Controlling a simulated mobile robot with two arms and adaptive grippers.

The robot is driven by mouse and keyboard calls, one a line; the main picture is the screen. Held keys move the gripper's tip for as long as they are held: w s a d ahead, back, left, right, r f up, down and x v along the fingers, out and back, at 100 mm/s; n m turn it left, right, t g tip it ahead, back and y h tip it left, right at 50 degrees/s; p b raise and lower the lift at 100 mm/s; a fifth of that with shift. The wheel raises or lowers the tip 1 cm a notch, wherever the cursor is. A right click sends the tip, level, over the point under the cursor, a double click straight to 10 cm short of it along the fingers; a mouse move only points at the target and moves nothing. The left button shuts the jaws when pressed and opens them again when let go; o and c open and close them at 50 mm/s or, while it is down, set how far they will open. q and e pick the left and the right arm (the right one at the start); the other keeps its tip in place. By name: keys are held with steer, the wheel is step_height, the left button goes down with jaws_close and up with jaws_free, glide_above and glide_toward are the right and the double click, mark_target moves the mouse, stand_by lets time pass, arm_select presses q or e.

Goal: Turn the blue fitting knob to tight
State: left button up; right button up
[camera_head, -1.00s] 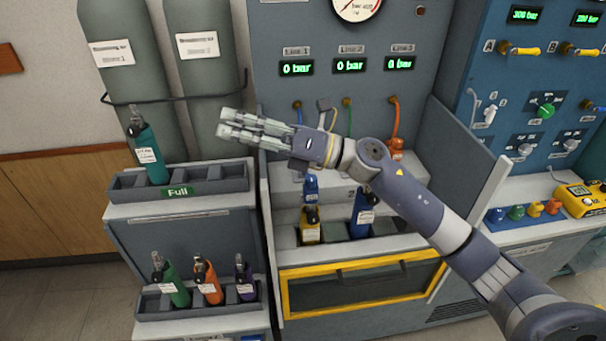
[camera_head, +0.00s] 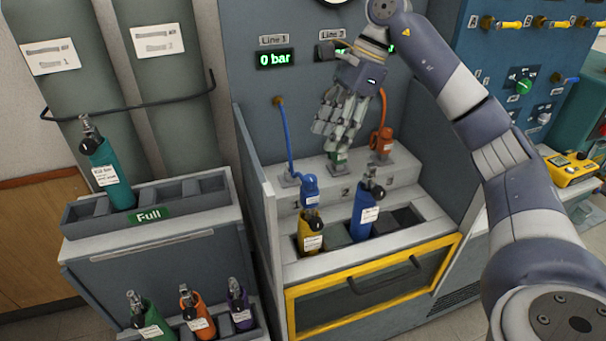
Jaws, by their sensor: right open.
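My right gripper (camera_head: 332,138) is open and empty. Its fingers point down, above and to the right of the blue fitting, in front of the position 2 fitting (camera_head: 337,160), which they partly cover. I see no contact with the blue fitting. My left gripper is not in view.
A yellow bottle (camera_head: 310,238) and a blue bottle (camera_head: 365,208) stand in the bench slots below. An orange fitting (camera_head: 382,138) is at the right. A grey side wall (camera_head: 256,170) bounds the bay on the left. The "Full" rack (camera_head: 190,222) stands farther left.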

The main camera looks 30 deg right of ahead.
mark_target(311, 177)
steer(key=x, duration=0.6)
steer(key=shift+s+a, duration=0.1)
steer(key=p+x, duration=0.1)
steer(key=x, duration=0.3)
steer(key=shift+a+f, duration=0.1)
steer(key=shift+f, duration=0.05)
steer(key=shift+c, duration=0.2)
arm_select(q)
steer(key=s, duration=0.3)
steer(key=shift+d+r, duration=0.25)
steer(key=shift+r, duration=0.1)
arm_select(e)
steer(key=c, duration=1)
